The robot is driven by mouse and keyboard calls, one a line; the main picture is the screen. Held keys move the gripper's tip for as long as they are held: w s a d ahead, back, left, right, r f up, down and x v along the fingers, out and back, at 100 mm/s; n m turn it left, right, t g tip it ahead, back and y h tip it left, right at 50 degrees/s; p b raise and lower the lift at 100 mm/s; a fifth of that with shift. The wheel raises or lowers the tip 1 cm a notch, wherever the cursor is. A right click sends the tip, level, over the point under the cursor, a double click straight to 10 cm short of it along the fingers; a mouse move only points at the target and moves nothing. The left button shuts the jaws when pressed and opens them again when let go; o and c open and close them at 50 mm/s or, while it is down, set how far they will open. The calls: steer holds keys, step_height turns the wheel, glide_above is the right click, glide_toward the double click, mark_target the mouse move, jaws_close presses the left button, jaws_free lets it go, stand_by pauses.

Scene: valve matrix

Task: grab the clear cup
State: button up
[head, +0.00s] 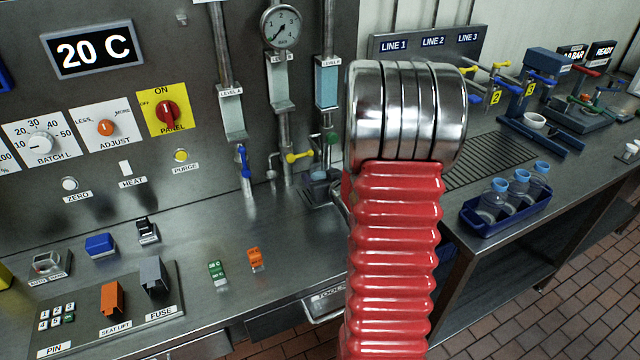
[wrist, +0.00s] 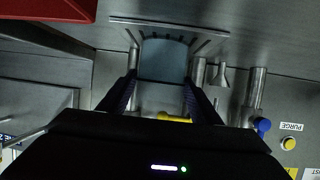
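The clear cup (head: 318,177) stands on a small drip tray (head: 322,195) below the taps on the left bench, just left of my red arm in the head view. In the wrist view the cup (wrist: 163,60) is a blue-grey translucent shape, with the tray's slotted grate (wrist: 165,27) at its base. My gripper (wrist: 160,85) has its two dark fingers apart, one toward each side of the cup. Whether they touch it is unclear. In the head view my gripper is hidden behind my arm.
Yellow (head: 298,157) and blue (head: 244,162) valve handles sit close to the cup, among vertical pipes. A gauge (head: 281,27) hangs above. A blue crate (head: 510,222) of blue-topped bottles stands on the right bench. The left bench has bare steel in front of the taps.

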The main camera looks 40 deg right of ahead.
steer(key=c, duration=1)
steer(key=shift+o, duration=0.2)
steer(key=shift+r, duration=0.2)
